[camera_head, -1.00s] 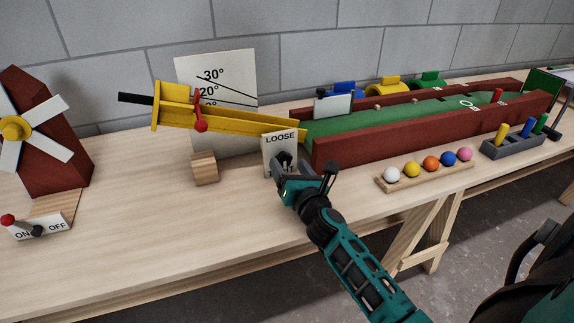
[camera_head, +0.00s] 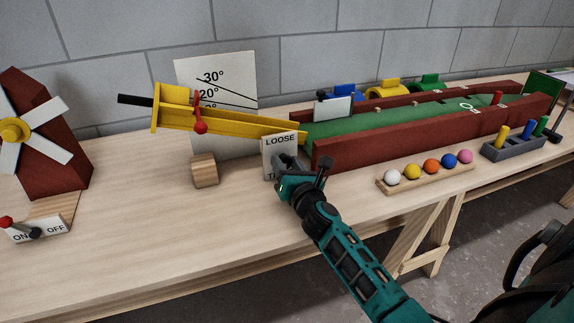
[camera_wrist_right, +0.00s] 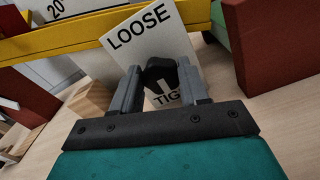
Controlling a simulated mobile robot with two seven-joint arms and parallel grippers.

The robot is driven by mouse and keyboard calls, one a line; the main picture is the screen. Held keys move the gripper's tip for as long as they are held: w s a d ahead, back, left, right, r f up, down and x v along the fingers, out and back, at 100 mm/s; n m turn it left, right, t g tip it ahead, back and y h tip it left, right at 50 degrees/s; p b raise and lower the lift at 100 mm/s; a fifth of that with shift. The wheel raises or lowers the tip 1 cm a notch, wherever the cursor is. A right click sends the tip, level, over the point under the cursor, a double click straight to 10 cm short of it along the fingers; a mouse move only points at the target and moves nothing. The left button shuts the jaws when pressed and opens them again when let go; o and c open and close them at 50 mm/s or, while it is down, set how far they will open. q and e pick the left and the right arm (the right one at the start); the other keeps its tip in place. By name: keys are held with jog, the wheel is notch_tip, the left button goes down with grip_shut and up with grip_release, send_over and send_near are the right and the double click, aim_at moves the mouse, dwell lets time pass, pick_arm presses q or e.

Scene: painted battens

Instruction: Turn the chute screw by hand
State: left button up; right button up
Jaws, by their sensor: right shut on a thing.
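The chute screw (camera_wrist_right: 161,75) is a dark knob on a white plate (camera_wrist_right: 152,45) marked LOOSE at the top and, partly hidden, TIG... below. My right gripper (camera_wrist_right: 161,88) has its fingers on either side of the knob and is shut on it. In the head view the right gripper (camera_head: 288,170) covers the knob and the lower part of the plate. The yellow chute (camera_head: 240,122) slopes down to the right above the plate, with a red lever (camera_head: 200,125) and a black handle end. My left gripper is not in view.
A wooden block (camera_head: 205,170) stands left of the plate. A brown-walled green lane (camera_head: 400,118) runs right. A ball rack (camera_head: 425,173) and a grey peg holder (camera_head: 515,147) stand in front of it. A windmill (camera_head: 45,150) and an ON/OFF switch (camera_head: 38,228) are left.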

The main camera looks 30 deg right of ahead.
jog(key=shift+c, duration=1.2)
